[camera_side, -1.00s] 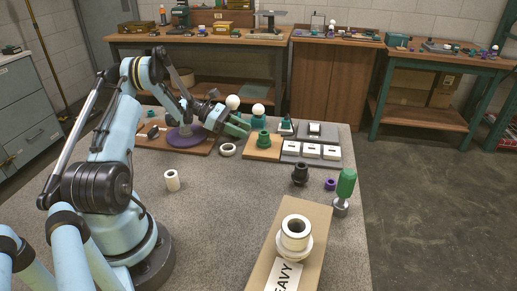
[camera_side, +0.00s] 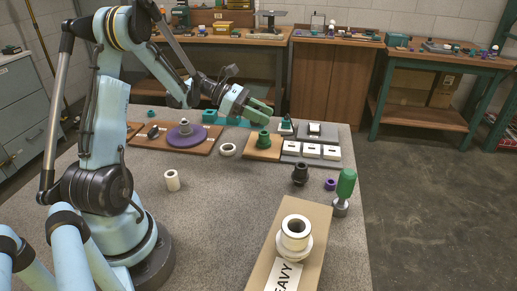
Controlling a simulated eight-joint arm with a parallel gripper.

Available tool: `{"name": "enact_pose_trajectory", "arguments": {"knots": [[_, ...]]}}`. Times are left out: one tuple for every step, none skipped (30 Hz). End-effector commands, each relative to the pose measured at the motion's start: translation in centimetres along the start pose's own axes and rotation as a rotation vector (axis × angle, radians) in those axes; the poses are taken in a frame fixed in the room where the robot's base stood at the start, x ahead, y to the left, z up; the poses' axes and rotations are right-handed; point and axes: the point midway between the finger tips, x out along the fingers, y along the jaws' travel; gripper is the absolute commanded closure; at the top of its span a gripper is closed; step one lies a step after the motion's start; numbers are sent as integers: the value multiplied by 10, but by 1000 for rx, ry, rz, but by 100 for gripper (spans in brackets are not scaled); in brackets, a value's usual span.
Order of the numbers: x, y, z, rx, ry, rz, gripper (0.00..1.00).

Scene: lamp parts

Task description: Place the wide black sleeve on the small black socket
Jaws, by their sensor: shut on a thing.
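My gripper (camera_side: 262,109), with green fingers, is raised above the back of the table. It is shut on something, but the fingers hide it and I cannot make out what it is. A dark flanged part (camera_side: 300,174) stands upright on the table, right of the middle. A small black piece (camera_side: 153,131) lies on the brown board (camera_side: 137,138) at the back left. I cannot tell which of these, if either, is the wide black sleeve or the small black socket. My gripper is apart from both.
A purple disc (camera_side: 186,138) with a grey part on top sits on the brown board. A green flanged part (camera_side: 263,140) stands on a wooden block below my gripper. A white ring (camera_side: 227,150), white cylinder (camera_side: 172,181), green-topped tool (camera_side: 345,188) and cardboard box (camera_side: 262,272) surround clear table.

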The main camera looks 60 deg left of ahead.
Motion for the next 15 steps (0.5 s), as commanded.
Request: {"name": "enact_pose_trajectory", "arguments": {"knots": [[2, -3, 3, 1, 0, -1, 91], [4, -4, 6, 1, 0, -2, 91], [7, -7, 9, 2, 1, -4, 91], [10, -9, 12, 3, 1, -7, 91], [14, -12, 16, 4, 2, -10, 91], [20, -17, 23, 5, 3, -14, 91], [25, -22, 28, 6, 4, -18, 91], [31, -27, 34, 8, 5, -23, 91], [40, -36, 43, 11, 7, -29, 91], [46, -42, 50, 13, 8, -34, 91], [53, -50, 57, 14, 9, -39, 91], [62, -61, 66, 17, 10, -46, 91], [68, -69, 72, 20, 11, -50, 91], [74, -78, 78, 21, 12, -56, 91], [82, -90, 86, 24, 13, -62, 91]]}}
